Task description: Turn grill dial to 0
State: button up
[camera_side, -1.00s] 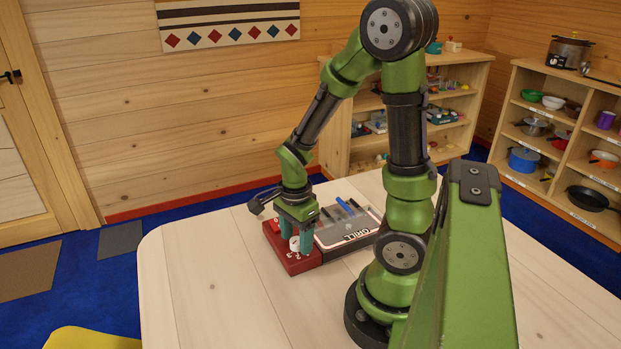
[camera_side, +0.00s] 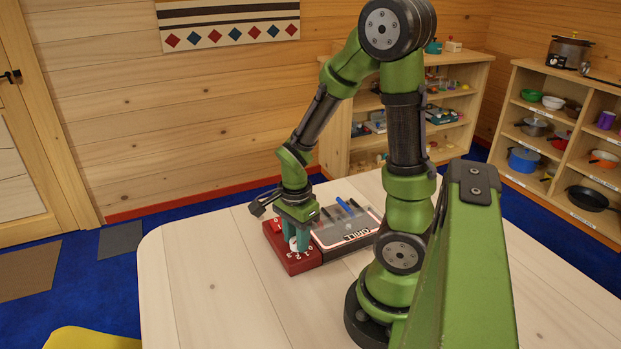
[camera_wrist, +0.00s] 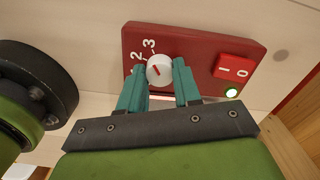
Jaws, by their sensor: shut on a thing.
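The grill's dark red control box (camera_side: 283,256) sits on the table at the near end of the grill (camera_side: 345,229). In the wrist view, the white round dial (camera_wrist: 160,70) on the red panel (camera_wrist: 195,45) has a short red mark slanting to the upper left, roughly toward the printed 2 and 3. I cannot read the exact setting, and the 0 by the dial is hidden in this view. My gripper (camera_wrist: 161,82) has its teal fingers on both sides of the dial, shut on it. In the side view my gripper (camera_side: 296,239) stands over the box and mostly hides the dial.
A red switch (camera_wrist: 234,68) marked 1 and 0 sits beside the dial, with a lit green lamp (camera_wrist: 231,92). Dark and blue sticks lie on the grill top. The pale table (camera_side: 220,290) is clear in front and left.

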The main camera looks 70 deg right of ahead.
jog(key=n, duration=1.1)
jog(key=shift+n, duration=0.4)
jog(key=n, duration=1.1)
jog(key=shift+w+r, duration=0.1)
jog(key=shift+n, duration=0.4)
jog(key=o, duration=1.1)
jog(key=shift+c, duration=0.2)
notch_tip(320, 180, up, 17)
